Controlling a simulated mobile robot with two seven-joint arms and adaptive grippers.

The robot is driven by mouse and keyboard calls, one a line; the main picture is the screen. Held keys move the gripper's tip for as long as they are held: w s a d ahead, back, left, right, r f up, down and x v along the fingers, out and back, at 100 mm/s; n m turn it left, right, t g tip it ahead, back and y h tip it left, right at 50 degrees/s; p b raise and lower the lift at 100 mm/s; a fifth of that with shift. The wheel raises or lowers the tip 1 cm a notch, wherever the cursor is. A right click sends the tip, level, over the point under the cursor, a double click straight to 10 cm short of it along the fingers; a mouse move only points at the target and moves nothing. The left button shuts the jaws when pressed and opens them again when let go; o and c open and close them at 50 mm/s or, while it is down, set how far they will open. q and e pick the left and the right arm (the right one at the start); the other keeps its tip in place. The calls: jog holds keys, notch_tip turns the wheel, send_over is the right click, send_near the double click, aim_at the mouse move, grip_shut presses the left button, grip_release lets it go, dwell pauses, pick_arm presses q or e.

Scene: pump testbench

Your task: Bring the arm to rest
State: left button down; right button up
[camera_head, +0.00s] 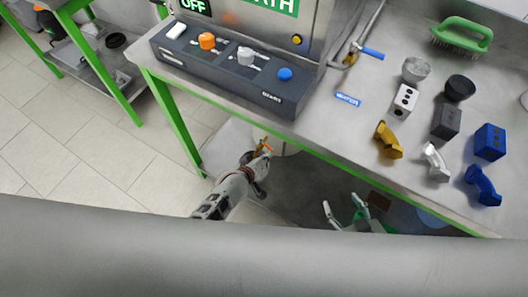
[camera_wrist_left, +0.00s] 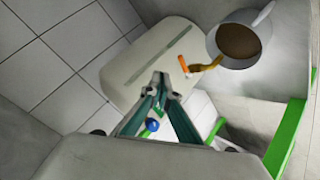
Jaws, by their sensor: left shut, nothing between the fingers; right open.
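My left gripper (camera_head: 254,165) hangs in front of the bench's front edge, beside and below the worktop. In the left wrist view its teal fingers (camera_wrist_left: 160,84) meet at the tips with nothing held. My right gripper (camera_head: 345,212) is lower right in the head view, in front of the bench edge. Its two pale fingertips stand apart and the gap is empty. Most of the right arm is hidden behind the large grey shape across the bottom.
The worktop (camera_head: 330,130) carries a dark control box (camera_head: 222,72), several blocks and elbow pieces, and a green-handled brush (camera_head: 462,34). Below my left gripper are a bucket (camera_wrist_left: 212,46) with brown contents and an orange-and-yellow item (camera_wrist_left: 206,66).

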pick_arm(q)
jog(key=shift+s+d+r, duration=0.1)
jog(key=shift+s+r, duration=0.1)
jog(key=shift+s, duration=0.15)
dwell(0.4)
